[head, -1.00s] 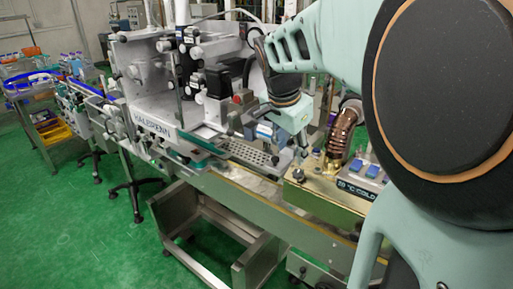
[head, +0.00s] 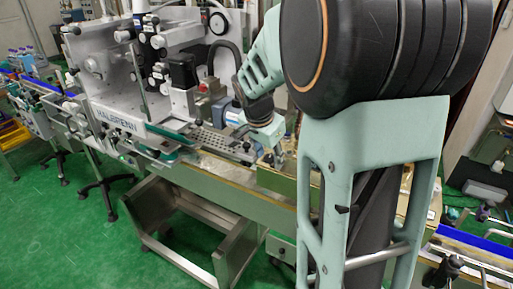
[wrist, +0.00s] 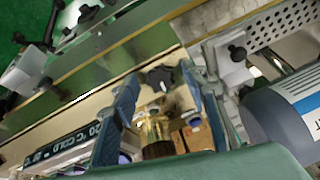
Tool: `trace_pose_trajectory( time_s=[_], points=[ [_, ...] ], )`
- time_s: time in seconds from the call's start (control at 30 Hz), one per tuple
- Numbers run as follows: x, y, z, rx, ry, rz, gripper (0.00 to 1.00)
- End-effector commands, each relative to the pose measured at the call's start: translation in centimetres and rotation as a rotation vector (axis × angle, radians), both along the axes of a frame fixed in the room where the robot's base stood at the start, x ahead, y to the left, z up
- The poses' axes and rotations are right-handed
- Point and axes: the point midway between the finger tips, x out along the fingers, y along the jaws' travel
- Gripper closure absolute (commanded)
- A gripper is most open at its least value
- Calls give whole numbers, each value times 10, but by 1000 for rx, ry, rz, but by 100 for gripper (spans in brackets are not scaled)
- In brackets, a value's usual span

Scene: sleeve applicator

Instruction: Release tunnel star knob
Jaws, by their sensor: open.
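A dark star-shaped knob (wrist: 160,78) shows in the wrist view. A brass-coloured fitting (wrist: 155,132) lies just below it in the picture. My gripper (wrist: 160,72) is open, with one finger on each side of the knob; whether either finger touches it I cannot tell. In the head view my gripper (head: 277,156) is low over the conveyor side of the machine, and my arm hides the knob and most of the tunnel there. A dark panel (wrist: 75,145) with white "20 °C COLD" lettering is at lower left in the wrist view.
The labelling machine (head: 150,125) stands left of my gripper. In the wrist view a perforated plate (wrist: 285,25), a white block with a dark knob (wrist: 237,52) and a grey cylinder (wrist: 285,110) are close on the right. Green floor (head: 60,230) is open at front left.

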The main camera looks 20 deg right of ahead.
Motion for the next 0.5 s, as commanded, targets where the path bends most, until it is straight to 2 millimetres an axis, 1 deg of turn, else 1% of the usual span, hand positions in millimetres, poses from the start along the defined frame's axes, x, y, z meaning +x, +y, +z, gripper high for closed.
trace_pose_trajectory(
  time_s=[0.27,0.5],
  points=[
    [0,0,-1,0,0,0,60],
    [0,0,-1,0,0,0,86]
  ],
)
